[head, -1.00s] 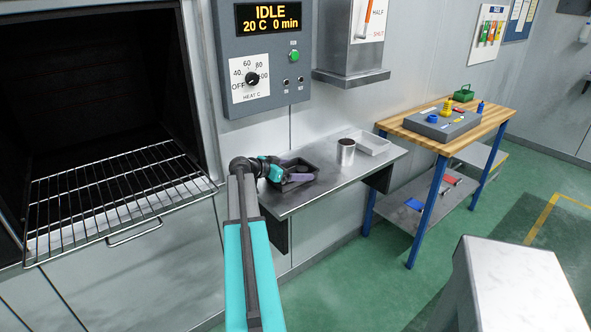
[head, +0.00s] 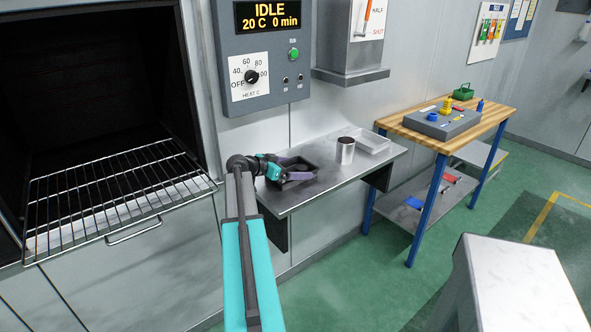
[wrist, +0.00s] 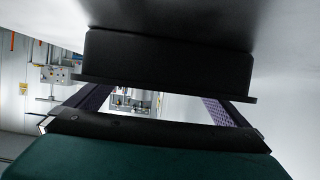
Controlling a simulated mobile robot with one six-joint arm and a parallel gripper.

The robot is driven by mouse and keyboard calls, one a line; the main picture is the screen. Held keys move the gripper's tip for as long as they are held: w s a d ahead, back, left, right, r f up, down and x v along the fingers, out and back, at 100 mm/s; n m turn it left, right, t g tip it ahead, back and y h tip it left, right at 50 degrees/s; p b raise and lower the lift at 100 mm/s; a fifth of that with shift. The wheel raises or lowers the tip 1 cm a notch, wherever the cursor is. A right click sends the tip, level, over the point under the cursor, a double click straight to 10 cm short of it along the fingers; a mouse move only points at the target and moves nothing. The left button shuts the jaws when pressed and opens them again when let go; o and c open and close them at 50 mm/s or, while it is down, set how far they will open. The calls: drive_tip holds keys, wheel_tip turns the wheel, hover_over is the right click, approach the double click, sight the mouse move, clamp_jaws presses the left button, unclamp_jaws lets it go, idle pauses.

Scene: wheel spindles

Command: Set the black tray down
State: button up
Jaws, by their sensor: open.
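The black tray (head: 303,164) rests on the left part of the grey metal shelf (head: 325,185), beside the oven. In the wrist view the tray (wrist: 165,55) sits with its base against the shelf surface, which shows inverted at the top. My gripper (head: 293,169) is open at the tray's near left side. Its two purple fingers (wrist: 155,103) are spread apart, and their ends go out of sight behind the tray's rim. I cannot tell whether a finger still touches the tray. Part of the tray is hidden by my gripper in the head view.
The open oven's wire rack (head: 120,195) juts out at left. A control box (head: 262,60) hangs above. A wooden bench (head: 480,125) stands further right.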

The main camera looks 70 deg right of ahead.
drive_tip(key=b+v, duration=0.2)
drive_tip(key=v, duration=0.9)
drive_tip(key=shift+a+r+b, duration=0.1)
drive_tip(key=shift+b, duration=0.2)
drive_tip(key=shift+s, duration=0.15)
